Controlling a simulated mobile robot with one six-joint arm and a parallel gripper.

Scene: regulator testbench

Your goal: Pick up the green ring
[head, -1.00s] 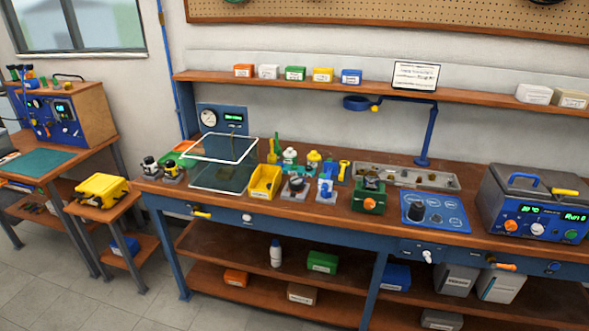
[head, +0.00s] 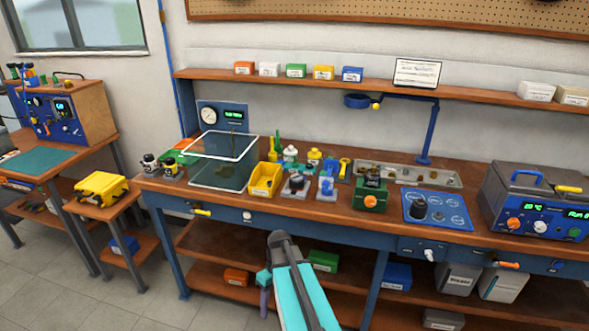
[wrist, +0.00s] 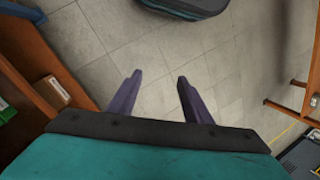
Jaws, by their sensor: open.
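I cannot make out a green ring in either view; it may be hidden or too small to tell. My gripper (wrist: 159,78) shows in the wrist view with its two dark purple fingers apart, empty, above the tiled floor. In the head view my arm rises from the bottom edge in front of the bench, and a purple finger (head: 264,301) shows beside it, below the bench top and clear of the objects there.
The workbench top (head: 330,206) carries a clear-walled box (head: 222,173), a yellow bin (head: 265,179), a green vise (head: 370,194), a metal tray (head: 446,180) and a blue panel (head: 437,210). Boxes sit on the lower shelf (head: 215,253). Floor (wrist: 110,60) lies under my gripper.

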